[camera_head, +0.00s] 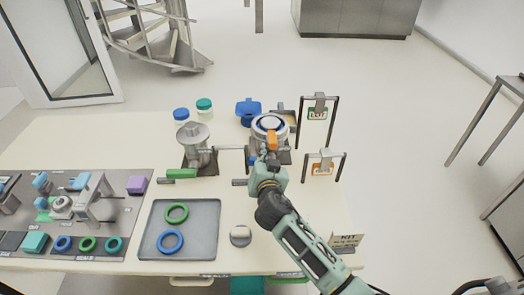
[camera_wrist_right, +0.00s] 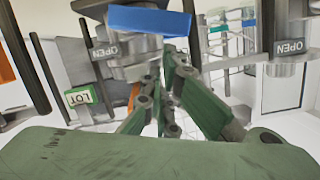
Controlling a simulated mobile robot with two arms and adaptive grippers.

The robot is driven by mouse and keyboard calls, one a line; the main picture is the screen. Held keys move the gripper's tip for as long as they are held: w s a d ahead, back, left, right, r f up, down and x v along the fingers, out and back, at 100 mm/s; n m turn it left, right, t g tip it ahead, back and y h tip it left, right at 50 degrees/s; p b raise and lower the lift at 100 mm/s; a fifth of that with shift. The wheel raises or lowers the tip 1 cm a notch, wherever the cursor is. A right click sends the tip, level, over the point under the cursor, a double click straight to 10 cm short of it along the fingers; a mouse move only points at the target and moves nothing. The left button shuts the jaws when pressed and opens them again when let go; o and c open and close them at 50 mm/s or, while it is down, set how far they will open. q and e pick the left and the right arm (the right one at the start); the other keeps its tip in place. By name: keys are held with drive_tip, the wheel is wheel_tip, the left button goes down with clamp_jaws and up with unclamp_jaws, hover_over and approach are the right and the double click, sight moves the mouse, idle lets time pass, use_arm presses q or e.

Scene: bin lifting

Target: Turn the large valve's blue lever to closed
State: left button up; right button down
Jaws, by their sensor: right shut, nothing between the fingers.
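In the head view only a small blue part (camera_head: 252,161) shows beside my gripper. My right gripper (camera_wrist_right: 165,100) is shut and empty, with its fingers pointing at the valve below the lever. In the head view my right gripper (camera_head: 268,163) covers the valve's near side. Whether it touches the lever I cannot tell. My left gripper is not in view.
A smaller valve with a green lever (camera_head: 182,173) stands to the left. A grey tray (camera_head: 190,209) holds a green and a blue ring. OPEN labels (camera_wrist_right: 291,47) flank the valve.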

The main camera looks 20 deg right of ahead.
drive_tip(key=shift+x, duration=1.25)
drive_tip(key=a+n+b, duration=0.1)
drive_tip(key=b, duration=0.1)
drive_tip(key=a+f+n+h+b, duration=0.1)
drive_tip(key=n+b, duration=0.1)
drive_tip(key=shift+w+a+f, duration=0.1)
drive_tip(key=shift+w+f, duration=0.15)
drive_tip(key=shift+w, duration=0.1)
drive_tip(key=shift+s, duration=0.1)
